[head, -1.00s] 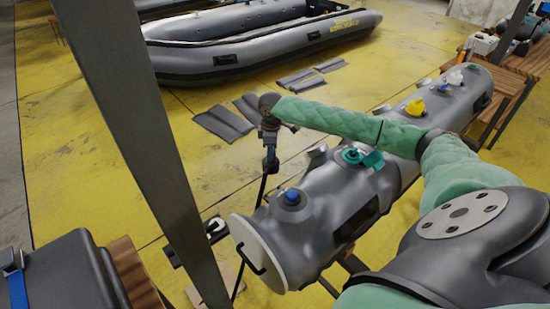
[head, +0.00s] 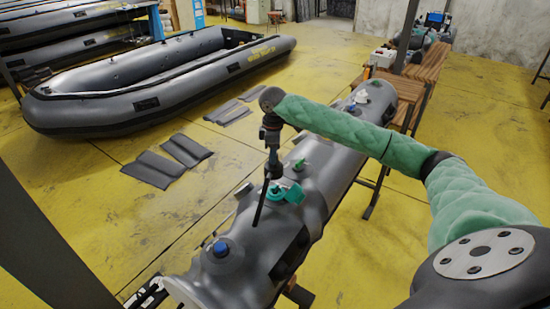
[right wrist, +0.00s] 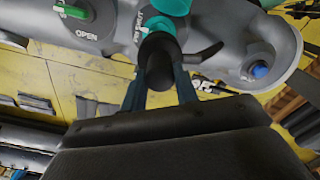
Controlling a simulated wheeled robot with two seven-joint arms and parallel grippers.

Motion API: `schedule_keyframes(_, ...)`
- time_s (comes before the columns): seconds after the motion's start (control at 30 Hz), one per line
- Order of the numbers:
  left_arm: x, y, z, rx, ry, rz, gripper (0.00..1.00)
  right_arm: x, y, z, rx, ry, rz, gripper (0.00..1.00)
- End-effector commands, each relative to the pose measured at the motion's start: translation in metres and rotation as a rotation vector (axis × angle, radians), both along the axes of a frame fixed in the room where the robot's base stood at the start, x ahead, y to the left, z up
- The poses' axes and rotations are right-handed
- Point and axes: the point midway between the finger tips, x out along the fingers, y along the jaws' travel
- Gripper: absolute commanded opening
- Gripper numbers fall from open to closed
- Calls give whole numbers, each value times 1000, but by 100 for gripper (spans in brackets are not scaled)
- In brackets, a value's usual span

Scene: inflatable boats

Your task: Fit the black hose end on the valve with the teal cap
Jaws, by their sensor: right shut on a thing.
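My right gripper (head: 272,172) is shut on the black hose end, just above the grey inflatable tube. The black hose (head: 258,208) hangs down from it, in front of the tube. The valve with the teal cap (head: 287,193) is on top of the tube, right by the gripper, its cap swung to the side. In the right wrist view the hose end (right wrist: 159,66) sits between my fingers and overlaps the teal valve (right wrist: 163,28). I cannot tell whether they touch. My left gripper is out of view.
A blue-capped valve (head: 221,248) is nearer on the tube, and a green-levered valve (head: 298,163) is just beyond the teal one. A white-capped valve (head: 360,97) is at the far end. A grey boat (head: 160,78) and dark pads (head: 168,161) lie on the yellow floor.

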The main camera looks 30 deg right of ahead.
Motion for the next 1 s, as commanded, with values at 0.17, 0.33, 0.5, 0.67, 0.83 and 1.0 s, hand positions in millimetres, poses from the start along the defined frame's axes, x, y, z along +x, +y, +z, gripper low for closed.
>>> schedule_keyframes(0.17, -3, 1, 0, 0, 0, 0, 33, 0, 1, 2, 0, 0, 2, 5)
schedule_keyframes(0.33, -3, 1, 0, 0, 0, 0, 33, 0, 1, -5, 0, 0, 1, 5)
schedule_keyframes(0.5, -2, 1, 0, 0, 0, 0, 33, 0, 1, -19, 0, 0, 2, 5)
schedule_keyframes(0.67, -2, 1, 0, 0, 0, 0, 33, -1, 1, -33, -1, 1, 2, 5)
schedule_keyframes(0.83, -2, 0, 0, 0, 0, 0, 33, 0, 0, -43, -1, 0, 2, 5)
schedule_keyframes(1.0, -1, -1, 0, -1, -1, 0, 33, 0, 0, -46, -1, -1, 2, 5)
